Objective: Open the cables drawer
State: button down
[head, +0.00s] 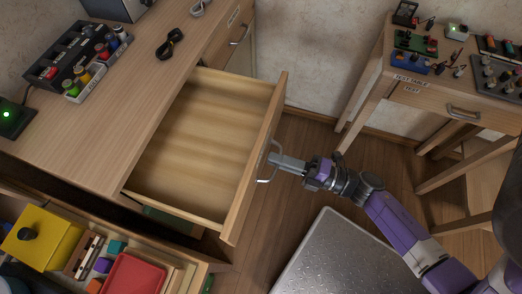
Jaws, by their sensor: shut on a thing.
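A wooden drawer (205,138) of the desk on the left stands pulled far out, and its visible inside is empty. Its front panel (256,160) faces right, toward my arm. I cannot see a label on that front, so I cannot tell if it is the cables drawer. A metal bow handle (265,180) sits on the front. My gripper (274,160) reaches in from the right and is shut on this handle. The gripper's fingers hide part of the handle.
The desk top (110,120) holds a spool rack (75,55) and black cable (170,45). A shut drawer (232,40) is behind. Below left, an open compartment holds a yellow box (42,238) and red tray (135,274). A test table (435,95) stands right; floor (300,205) lies between.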

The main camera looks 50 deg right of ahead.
jog(key=shift+s+d, duration=0.15)
jog(key=shift+s, duration=0.25)
jog(key=c, duration=1.5)
grip_release()
jog(key=shift+b+v, duration=0.6)
jog(key=shift+v, duration=3.3)
